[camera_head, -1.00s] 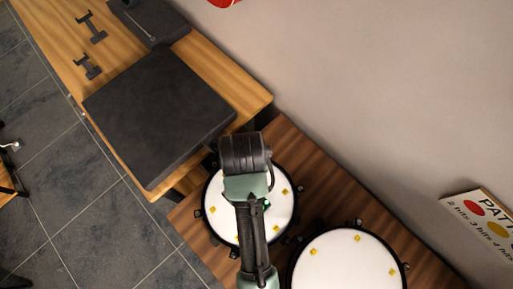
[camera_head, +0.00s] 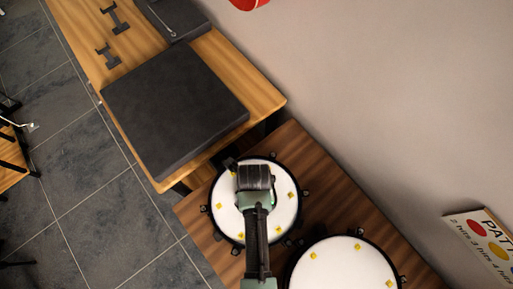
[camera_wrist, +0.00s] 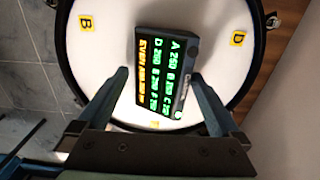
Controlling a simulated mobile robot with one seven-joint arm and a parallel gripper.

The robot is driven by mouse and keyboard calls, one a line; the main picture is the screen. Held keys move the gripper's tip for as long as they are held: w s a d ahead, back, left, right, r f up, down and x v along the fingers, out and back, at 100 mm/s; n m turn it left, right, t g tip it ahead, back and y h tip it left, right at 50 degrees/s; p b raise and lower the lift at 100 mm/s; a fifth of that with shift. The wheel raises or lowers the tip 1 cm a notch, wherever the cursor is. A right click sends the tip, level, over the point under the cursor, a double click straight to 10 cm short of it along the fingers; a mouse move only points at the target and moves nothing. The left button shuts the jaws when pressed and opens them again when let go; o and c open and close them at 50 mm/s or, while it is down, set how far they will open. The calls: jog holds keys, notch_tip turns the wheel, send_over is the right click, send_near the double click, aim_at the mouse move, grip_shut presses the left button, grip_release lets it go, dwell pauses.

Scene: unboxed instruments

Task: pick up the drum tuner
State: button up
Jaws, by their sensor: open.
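The drum tuner (camera_wrist: 166,72) is a dark box with a lit display of green and orange text. It rests on the white head of a drum (camera_wrist: 95,50) in the wrist view. My gripper (camera_wrist: 159,80) is open, with one finger on each side of the tuner in the picture. The right finger looks close to the tuner's right edge; I cannot tell whether it touches. In the head view my arm covers the tuner on the left drum (camera_head: 226,190).
Yellow lettered tags, such as B (camera_wrist: 86,23) and D (camera_wrist: 238,37), mark the drum head. A second drum (camera_head: 340,265) stands at right on the brown table (camera_head: 310,180). A wooden table (camera_head: 255,90) with a large dark pad (camera_head: 175,95) lies beyond. A wall is at right.

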jog(key=shift+f, duration=0.25)
jog(key=c, duration=1.3)
